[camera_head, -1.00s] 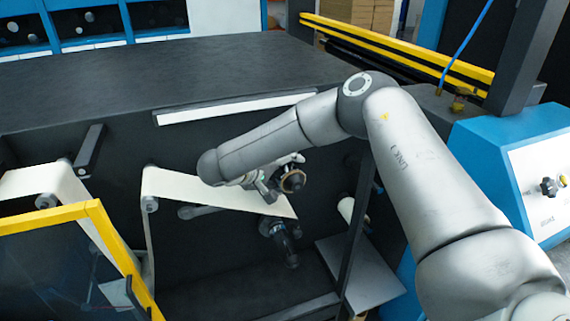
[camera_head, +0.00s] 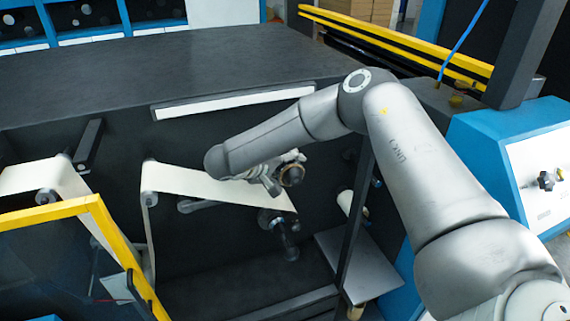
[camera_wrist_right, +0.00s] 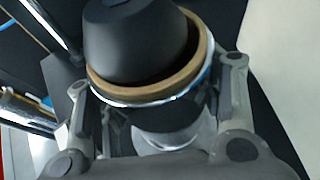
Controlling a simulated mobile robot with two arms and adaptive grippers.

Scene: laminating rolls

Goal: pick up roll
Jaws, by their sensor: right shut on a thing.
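The roll (camera_head: 291,175) shows in the head view as a small round end with a brown rim and dark centre. In the right wrist view the roll (camera_wrist_right: 200,60) has a brown ring around a dark, rounded core, with a pale shiny part below. My right gripper (camera_head: 272,183) is shut on it, with a finger on either side in the wrist view. The roll is in front of the machine's dark panel, above a dark spindle (camera_head: 284,236). The head view does not show clearly whether they touch. My left gripper is not in view.
A cream web (camera_head: 205,185) runs across the machine behind my right forearm. A dark upright (camera_head: 357,220) and a grey plate (camera_head: 362,268) are to the right. A yellow-framed guard (camera_head: 50,214) stands at left, a blue control box (camera_head: 495,130) at right.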

